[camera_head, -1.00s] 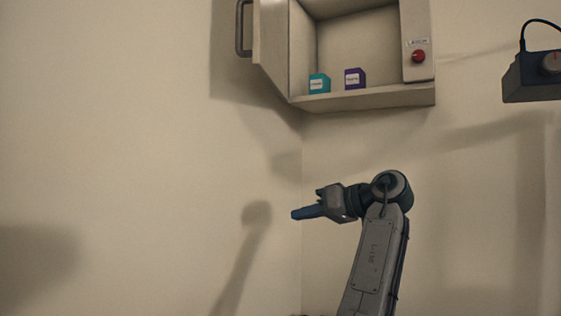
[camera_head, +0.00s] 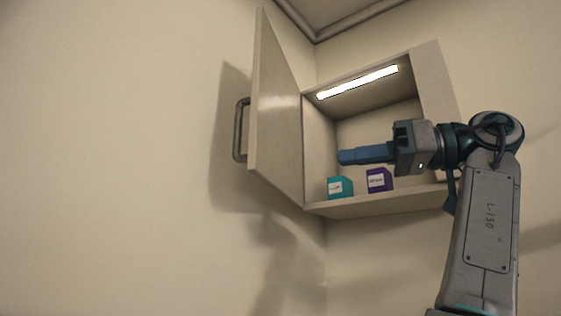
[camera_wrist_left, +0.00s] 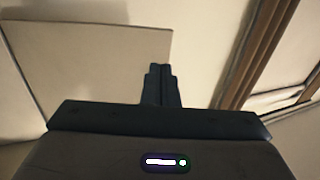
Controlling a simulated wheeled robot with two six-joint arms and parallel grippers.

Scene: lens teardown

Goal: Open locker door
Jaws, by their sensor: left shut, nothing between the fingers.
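The wall locker (camera_head: 375,208) hangs in the corner in the head view. Its door (camera_head: 276,110) stands swung open to the left, with a dark bar handle (camera_head: 240,130) on its outer face. My left gripper (camera_head: 342,157) is shut and empty, pointing left in front of the locker opening, its fingertips near the inner side of the open door. I cannot tell whether it touches anything. In the left wrist view the shut fingers (camera_wrist_left: 160,84) point toward a pale panel (camera_wrist_left: 110,58), probably the door. My right gripper is not in view.
A teal box (camera_head: 340,187) and a purple box (camera_head: 378,180) stand on the locker floor. A lit strip lamp (camera_head: 357,82) runs along the inside top. The wall left of the door is bare. My left arm covers the locker's right side.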

